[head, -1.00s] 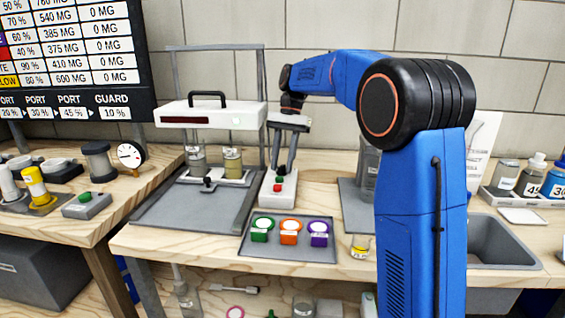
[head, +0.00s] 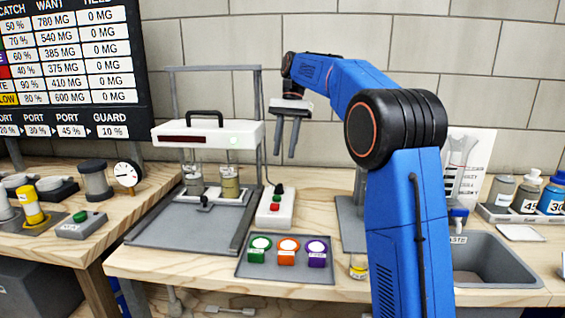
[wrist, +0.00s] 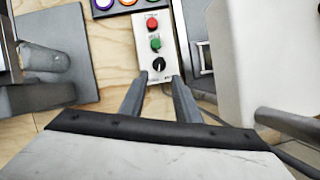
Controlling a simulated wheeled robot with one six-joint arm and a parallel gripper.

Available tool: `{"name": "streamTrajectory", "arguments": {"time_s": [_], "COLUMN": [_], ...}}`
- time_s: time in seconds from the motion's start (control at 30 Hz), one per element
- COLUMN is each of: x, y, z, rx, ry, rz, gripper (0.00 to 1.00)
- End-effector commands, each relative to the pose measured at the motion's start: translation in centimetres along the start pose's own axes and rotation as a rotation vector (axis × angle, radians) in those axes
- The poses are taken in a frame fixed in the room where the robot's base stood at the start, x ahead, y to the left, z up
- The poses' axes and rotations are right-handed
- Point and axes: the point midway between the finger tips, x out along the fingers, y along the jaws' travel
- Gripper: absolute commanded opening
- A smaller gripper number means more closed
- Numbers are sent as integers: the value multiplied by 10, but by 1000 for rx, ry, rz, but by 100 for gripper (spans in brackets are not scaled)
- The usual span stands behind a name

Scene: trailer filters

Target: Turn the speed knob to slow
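The black speed knob (wrist: 159,64) sits on a white control box (wrist: 148,30), at the end nearest my gripper in the wrist view. A pale pointer mark shows on the knob, but its setting and the small lettering beside it are too blurred to read. A green button and a red button share the box. In the head view the box (head: 275,209) stands on the bench, with the knob (head: 279,189) at its far end. My gripper (head: 284,156) hangs above the knob, fingers apart and empty. In the wrist view the open fingers (wrist: 158,82) point towards the box, clear of the knob.
A stand with a white head unit (head: 208,134) and two glass jars is left of the box. A grey tray (head: 243,271) with green, orange and purple pots lies in front. A sink (head: 490,262) and several bottles are at right.

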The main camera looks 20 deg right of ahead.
Motion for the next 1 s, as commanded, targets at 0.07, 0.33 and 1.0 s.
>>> {"name": "streamTrajectory", "arguments": {"time_s": [0.07, 0.33, 1.0], "x": [-8, -16, -7], "y": [0, 0, 12], "z": [0, 0, 17], "rx": [0, 0, -461], "ry": [0, 0, 125], "rz": [0, 0, -88], "gripper": [30, 30, 0]}}
